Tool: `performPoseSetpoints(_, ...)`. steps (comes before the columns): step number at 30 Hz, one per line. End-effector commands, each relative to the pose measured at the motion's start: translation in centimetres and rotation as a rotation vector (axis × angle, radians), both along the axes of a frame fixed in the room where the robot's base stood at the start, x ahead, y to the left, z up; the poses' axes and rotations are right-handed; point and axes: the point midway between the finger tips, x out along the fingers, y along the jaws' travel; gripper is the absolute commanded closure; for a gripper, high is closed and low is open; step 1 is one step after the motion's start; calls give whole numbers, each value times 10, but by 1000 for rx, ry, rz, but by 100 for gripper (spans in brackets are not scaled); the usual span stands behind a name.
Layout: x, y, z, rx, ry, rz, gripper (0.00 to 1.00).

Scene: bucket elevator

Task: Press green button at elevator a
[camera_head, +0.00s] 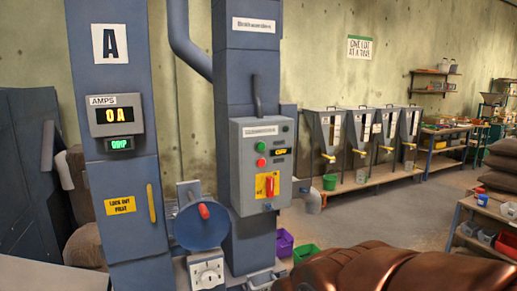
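The green button (261,147) sits on the upper left of a grey control box (250,128), on the blue elevator column at the picture's centre. A red button (261,162) is just below it. A red switch handle on a yellow plate (267,187) is lower on the same box. A sign with a large A (110,43) is on the blue cabinet to the left. The amps meter (117,115) under it reads 0A, with a small green lit display (120,144) below. My gripper is not in view, and nothing covers the green button.
A blue wheel with a red handle (201,226) stands left of the control box. Purple (285,243) and green bins (306,253) are on the floor to its right. Several hoppers (327,133) line the back wall. Open floor (372,221) lies at centre right.

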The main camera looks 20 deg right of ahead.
Motion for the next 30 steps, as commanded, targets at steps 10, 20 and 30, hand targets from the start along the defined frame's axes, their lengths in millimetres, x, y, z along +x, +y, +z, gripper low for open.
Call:
performPoseSetpoints(10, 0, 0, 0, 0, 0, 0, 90)
performPoseSetpoints(20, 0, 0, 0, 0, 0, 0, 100)
performPoseSetpoints(30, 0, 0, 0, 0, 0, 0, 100)
